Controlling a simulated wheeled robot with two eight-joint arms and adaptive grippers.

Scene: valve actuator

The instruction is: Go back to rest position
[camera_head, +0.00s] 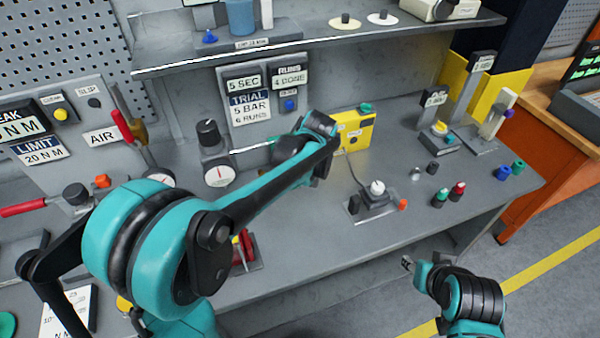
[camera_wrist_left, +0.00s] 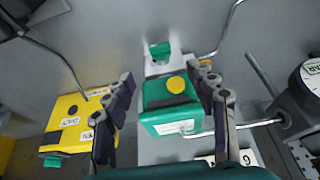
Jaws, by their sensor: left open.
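My left arm reaches across the bench in the head view, and its gripper is mostly hidden behind the forearm there. In the left wrist view my left gripper (camera_wrist_left: 167,76) is open. Its two fingers stand on either side of a green block (camera_wrist_left: 165,122) with a yellow round button (camera_wrist_left: 180,85). I cannot tell whether the fingers touch the block. My right gripper (camera_head: 408,263) is low at the right, in front of the bench edge and away from the objects; its jaws are too small to read.
A yellow box (camera_head: 357,131) stands beside the left gripper. A dial gauge (camera_head: 219,175), a white-knobbed device (camera_head: 376,190) and several small coloured knobs stand on the grey bench (camera_head: 310,235). A shelf (camera_head: 330,47) overhangs the back. The bench front between the arms is mostly clear.

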